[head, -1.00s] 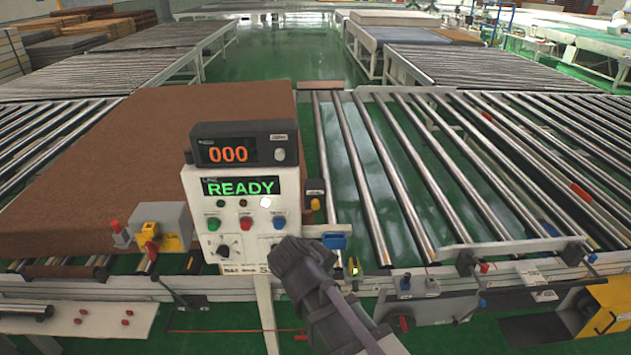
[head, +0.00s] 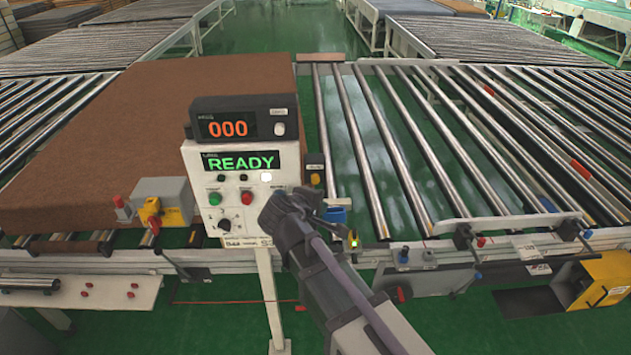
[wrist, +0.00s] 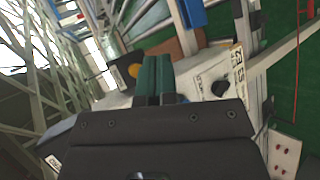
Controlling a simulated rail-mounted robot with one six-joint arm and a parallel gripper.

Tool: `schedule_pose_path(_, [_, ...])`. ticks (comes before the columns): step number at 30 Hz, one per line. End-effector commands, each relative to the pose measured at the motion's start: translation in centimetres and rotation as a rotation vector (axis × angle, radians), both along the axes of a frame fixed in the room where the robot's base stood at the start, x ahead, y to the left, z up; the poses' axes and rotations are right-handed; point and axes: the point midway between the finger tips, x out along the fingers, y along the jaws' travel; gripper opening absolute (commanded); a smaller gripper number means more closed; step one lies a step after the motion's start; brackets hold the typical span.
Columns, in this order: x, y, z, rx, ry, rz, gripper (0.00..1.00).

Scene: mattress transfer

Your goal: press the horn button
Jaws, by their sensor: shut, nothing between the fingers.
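The white control panel (head: 238,238) stands upright at the centre, with a green READY display (head: 240,163). It carries a green button (head: 214,198), a red button (head: 247,198) and a black rotary knob (head: 224,225). A small black-and-yellow box (head: 315,179) is on its right side. No horn label is readable, so I cannot tell which button is the horn. My gripper (head: 273,207) is shut and empty in front of the panel's lower right, hiding that part. In the wrist view, its fingers (wrist: 155,72) point towards the panel, near a round yellow-orange part (wrist: 133,70).
A counter showing 000 (head: 228,128) tops the panel. A large brown mattress block (head: 110,120) lies behind and left. Bare rollers (head: 385,150) extend right. A grey-and-yellow box with a red knob (head: 165,200) sits left of the panel. Green floor is open in front.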

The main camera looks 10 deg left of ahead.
Motion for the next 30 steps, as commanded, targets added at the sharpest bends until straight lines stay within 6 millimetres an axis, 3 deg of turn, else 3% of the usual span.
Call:
schedule_pose_path(6, [3.5, 0.7, 0.0, -0.001, 0.001, -0.002, 0.0])
schedule_pose_path(12, [5.6, 1.1, 0.0, 0.001, 0.001, -0.001, 0.0])
schedule_pose_path(30, [6.0, 1.1, 0.0, 0.0, 0.001, 0.0, 0.0])
